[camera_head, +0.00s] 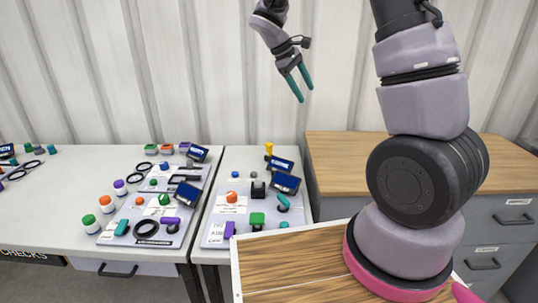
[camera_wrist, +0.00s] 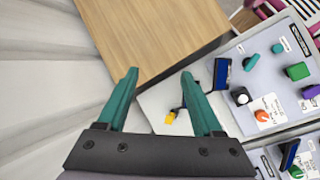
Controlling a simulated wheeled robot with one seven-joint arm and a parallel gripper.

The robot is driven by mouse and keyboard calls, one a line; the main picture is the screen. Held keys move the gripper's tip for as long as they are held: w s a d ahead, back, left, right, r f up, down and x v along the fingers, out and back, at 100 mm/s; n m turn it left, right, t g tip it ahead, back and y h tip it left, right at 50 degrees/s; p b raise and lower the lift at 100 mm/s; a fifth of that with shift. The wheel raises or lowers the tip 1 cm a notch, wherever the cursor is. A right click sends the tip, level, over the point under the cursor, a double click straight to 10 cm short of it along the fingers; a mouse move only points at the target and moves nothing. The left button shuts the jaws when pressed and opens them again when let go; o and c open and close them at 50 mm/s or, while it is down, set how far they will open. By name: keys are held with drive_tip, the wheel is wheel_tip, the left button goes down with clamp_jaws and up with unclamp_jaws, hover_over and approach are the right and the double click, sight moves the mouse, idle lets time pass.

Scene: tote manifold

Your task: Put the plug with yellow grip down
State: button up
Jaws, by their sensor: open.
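The plug with yellow grip (camera_head: 268,149) stands at the back of the right white table, behind a dark blue display. In the wrist view the yellow grip (camera_wrist: 171,117) shows on the white tabletop between my fingers, with a dark part beside it. My gripper (camera_head: 305,93) is open and empty, raised well above the table against the corrugated wall. Its two green fingers are spread apart in the wrist view (camera_wrist: 159,72), and nothing is between them. The plug is apart from the fingers.
A grey panel (camera_head: 215,237) with knobs, plugs and a display lies on the right table. A similar panel (camera_head: 128,236) lies on the left table, beside several capped jars. A wood-topped drawer cabinet (camera_head: 335,177) stands at right. Free air surrounds my gripper.

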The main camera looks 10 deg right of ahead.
drive_tip(key=w+a+f+n+t+h, duration=0.1)
drive_tip(key=w+a+f+n+h, duration=0.35)
drive_tip(key=w+f+n, duration=0.6)
drive_tip(key=n+t+h, duration=0.4)
drive_tip(key=n+t, duration=0.3)
drive_tip(key=t, duration=0.2)
approach(267, 147)
drive_tip(key=x, duration=0.4)
drive_tip(key=shift+s+r+m, duration=0.1)
drive_tip(key=shift+r+m, duration=0.15)
drive_tip(key=shift+r, duration=0.05)
drive_tip(key=shift+d+f, duration=0.1)
drive_tip(key=shift+f, duration=0.05)
drive_tip(key=x, duration=0.7)
drive_tip(key=shift+f, duration=0.1)
drive_tip(key=shift+c, duration=0.3)
clamp_jaws()
